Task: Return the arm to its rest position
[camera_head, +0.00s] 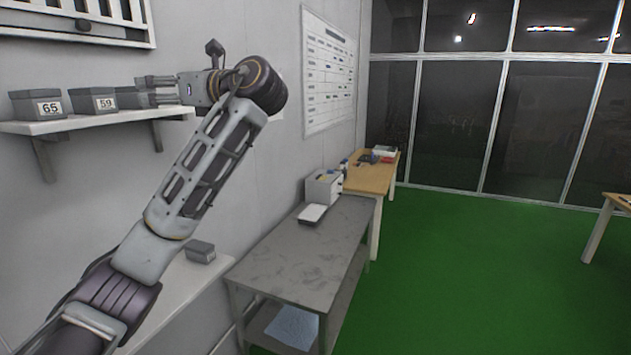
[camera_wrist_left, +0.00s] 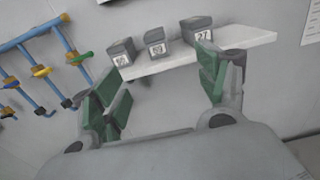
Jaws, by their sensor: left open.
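My left arm (camera_head: 205,170) comes in from the lower left of the head view and reaches up to the wall shelf. My left gripper (camera_head: 150,90) is at the shelf's right part, pointing left toward the boxes. In the left wrist view my left gripper (camera_wrist_left: 160,97) is open, its green-padded fingers wide apart with nothing between them. The right gripper is in neither view.
A wall shelf (camera_head: 75,124) holds grey boxes labelled 65 (camera_head: 42,105) and 59 (camera_head: 95,102); a box labelled 27 (camera_wrist_left: 197,30) shows in the wrist view. A lower shelf holds a grey box (camera_head: 200,251). A grey table (camera_head: 300,250) stands right; green floor is clear.

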